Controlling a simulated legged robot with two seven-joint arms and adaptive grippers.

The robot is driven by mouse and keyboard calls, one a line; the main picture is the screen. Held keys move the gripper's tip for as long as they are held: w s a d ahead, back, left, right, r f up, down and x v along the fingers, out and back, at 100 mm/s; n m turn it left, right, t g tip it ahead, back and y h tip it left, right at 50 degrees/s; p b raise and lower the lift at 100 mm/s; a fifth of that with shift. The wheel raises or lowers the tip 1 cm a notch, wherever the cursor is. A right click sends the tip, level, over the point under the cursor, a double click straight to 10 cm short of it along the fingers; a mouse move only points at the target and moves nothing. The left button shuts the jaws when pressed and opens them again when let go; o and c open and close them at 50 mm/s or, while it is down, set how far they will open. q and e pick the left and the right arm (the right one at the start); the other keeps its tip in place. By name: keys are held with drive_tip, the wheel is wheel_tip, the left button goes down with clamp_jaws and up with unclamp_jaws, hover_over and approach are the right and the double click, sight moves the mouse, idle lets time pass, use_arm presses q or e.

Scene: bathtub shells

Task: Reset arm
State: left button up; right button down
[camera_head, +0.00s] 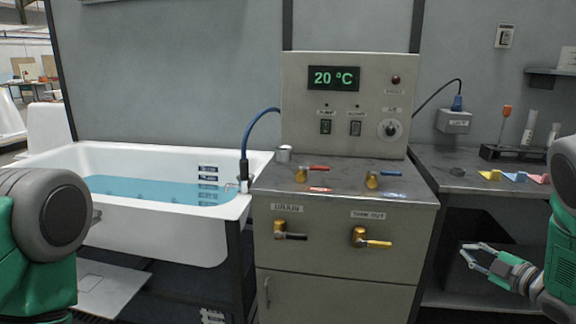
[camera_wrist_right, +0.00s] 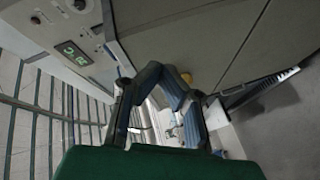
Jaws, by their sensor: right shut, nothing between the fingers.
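My right gripper (camera_head: 470,252) is at the lower right of the head view, in front of the dark opening under the side bench. Its fingers are together with nothing between them. In the right wrist view the shut fingertips (camera_wrist_right: 170,70) meet in front of the grey cabinet (camera_wrist_right: 185,32). My left arm shows at the left edge of the head view as a green and dark grey link. My left gripper is out of the picture.
A white bathtub (camera_head: 150,235) with blue water stands at left. A grey control cabinet (camera_head: 335,285) with valves and a panel (camera_head: 345,140) reading 20 °C stands in the middle. The side bench (camera_head: 435,172) at right holds coloured pieces (camera_head: 515,177) and a tube rack (camera_head: 510,154).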

drive_tip(key=s+a+f+m+g+h, duration=0.25)
drive_tip(key=s+a+f+m, duration=0.25)
drive_tip(key=s+f, duration=0.35)
drive_tip(key=s+a+f+m+g+h, duration=0.1)
drive_tip(key=s+a+f+m+g, duration=0.35)
drive_tip(key=s+f, duration=0.35)
drive_tip(key=s+a+f+m+g, duration=0.1)
drive_tip(key=s+a+m+g, duration=0.1)
drive_tip(key=s, duration=0.6)
drive_tip(key=s+a+f+m+g+h, duration=0.1)
drive_tip(key=s+a+f+g, duration=0.1)
drive_tip(key=s+a, duration=0.3)
drive_tip(key=s+a+f+m+g, duration=0.1)
drive_tip(key=s+a+m+g, duration=0.1)
drive_tip(key=s, duration=0.9)
drive_tip(key=shift+s+a+f+m+g, duration=0.4)
drive_tip(key=shift+a+g, duration=0.25)
drive_tip(key=shift+g, duration=0.25)
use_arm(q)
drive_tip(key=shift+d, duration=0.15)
use_arm(e)
drive_tip(key=shift+d, duration=0.1)
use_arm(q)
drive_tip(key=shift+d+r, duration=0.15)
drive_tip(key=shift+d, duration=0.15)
use_arm(e)
drive_tip(key=shift+d+f, duration=0.15)
drive_tip(key=shift+d, duration=0.15)
